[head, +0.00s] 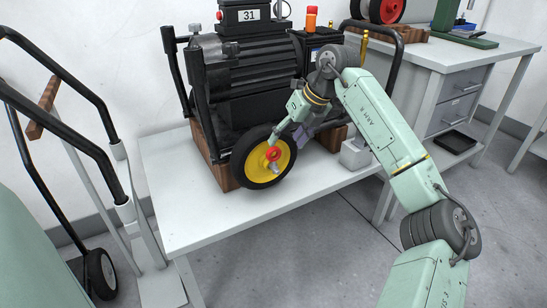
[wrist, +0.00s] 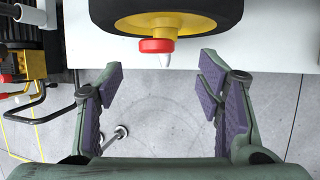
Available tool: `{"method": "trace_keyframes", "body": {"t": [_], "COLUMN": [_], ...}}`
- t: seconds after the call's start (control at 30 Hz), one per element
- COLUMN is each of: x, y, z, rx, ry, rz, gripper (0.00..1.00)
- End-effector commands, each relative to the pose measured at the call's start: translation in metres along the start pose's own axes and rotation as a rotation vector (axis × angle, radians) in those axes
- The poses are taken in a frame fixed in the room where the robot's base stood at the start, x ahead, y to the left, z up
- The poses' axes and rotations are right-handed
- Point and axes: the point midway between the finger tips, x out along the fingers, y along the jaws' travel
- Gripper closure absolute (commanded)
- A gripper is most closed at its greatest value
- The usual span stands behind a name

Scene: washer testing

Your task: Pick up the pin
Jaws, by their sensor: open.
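A wheel (head: 244,165) with a black tyre and yellow hub is on the machine's near side. At its hub is a red round piece (head: 273,154) with a short pale tip (head: 274,168); I take these as the pin, but cannot be sure. In the wrist view the red piece (wrist: 156,45) and white tip (wrist: 166,61) stick out toward me, centred between my fingers and just beyond their ends. My gripper (head: 286,138) is open and empty beside the hub in the head view. Its purple pads stand apart in the wrist view (wrist: 161,78).
The black machine (head: 245,70) stands on wooden blocks on a white table (head: 200,215). A small grey box (head: 355,154) sits right of the wheel. A second bench (head: 430,55) stands at right, a black-handled cart (head: 75,120) at left. Open floor lies in front of the table.

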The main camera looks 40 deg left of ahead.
Motion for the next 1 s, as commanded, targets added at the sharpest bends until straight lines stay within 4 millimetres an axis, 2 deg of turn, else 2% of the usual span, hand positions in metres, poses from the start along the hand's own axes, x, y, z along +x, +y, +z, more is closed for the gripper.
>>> {"method": "trace_keyframes", "body": {"t": [0.03,0.27,0.5,0.63,0.83,1.0], "x": [0.010,0.035,0.069,0.076,0.076,0.076], "y": [0.001,0.003,0.005,0.005,0.005,0.005], "z": [0.000,0.001,0.002,0.003,0.003,0.002], "rx": [-0.001,-0.002,-0.002,-0.003,-0.003,-0.003], "ry": [0.001,0.000,-0.002,-0.003,-0.003,-0.003], "rz": [0.004,0.005,0.006,0.005,0.004,0.004], "gripper": [0.40,0.40,0.40,0.40,0.40,0.51]}}
